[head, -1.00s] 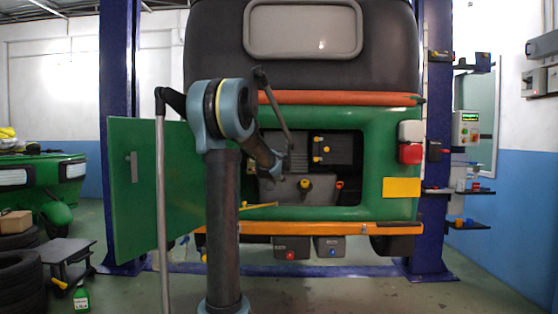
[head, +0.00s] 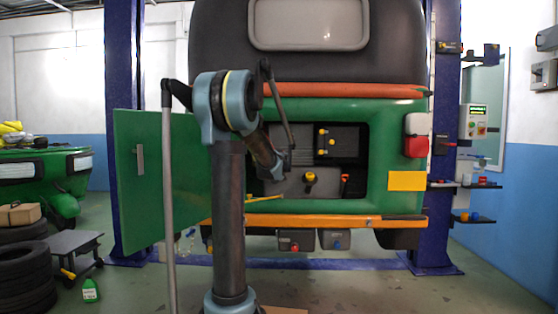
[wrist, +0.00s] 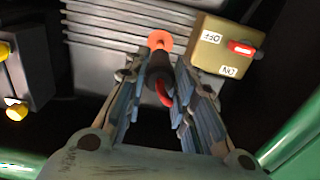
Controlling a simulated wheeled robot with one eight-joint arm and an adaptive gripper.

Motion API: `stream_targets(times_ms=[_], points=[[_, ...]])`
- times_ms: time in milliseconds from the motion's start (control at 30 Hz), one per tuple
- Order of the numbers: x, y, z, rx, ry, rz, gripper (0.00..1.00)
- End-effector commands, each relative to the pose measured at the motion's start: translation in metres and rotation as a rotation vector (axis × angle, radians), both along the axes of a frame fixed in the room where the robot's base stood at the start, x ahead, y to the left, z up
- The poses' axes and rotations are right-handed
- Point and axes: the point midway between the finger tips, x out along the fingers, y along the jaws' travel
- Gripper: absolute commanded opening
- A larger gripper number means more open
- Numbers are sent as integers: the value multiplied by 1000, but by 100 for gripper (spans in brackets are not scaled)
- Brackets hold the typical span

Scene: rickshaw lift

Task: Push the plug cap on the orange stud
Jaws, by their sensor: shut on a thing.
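In the wrist view my gripper (wrist: 163,95) reaches in from the bottom with both fingers closed around a black plug cap (wrist: 159,68) with a red ring-like part near the fingertips. The orange stud (wrist: 160,40) shows as an orange round end just beyond the black cap, in line with it. The two look touching or very close; I cannot tell whether the cap is on the stud. In the head view my gripper (head: 277,172) is at the left part of the open compartment in the green vehicle's rear, mostly hidden by my arm.
A tan box (wrist: 226,48) with a red switch handle stands close on the right in the wrist view. A dark block (wrist: 20,75) with yellow knobs is at the left. The green compartment rim (wrist: 295,140) is at lower right. In the head view a green door (head: 150,185) hangs open left.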

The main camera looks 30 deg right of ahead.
Motion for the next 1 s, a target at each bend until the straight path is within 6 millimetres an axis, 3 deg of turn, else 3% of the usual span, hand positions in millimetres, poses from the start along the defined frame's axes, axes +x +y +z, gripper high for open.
stream_targets(times_ms=[1000], points=[[10, -6, 0, 0, 0, 0, 3]])
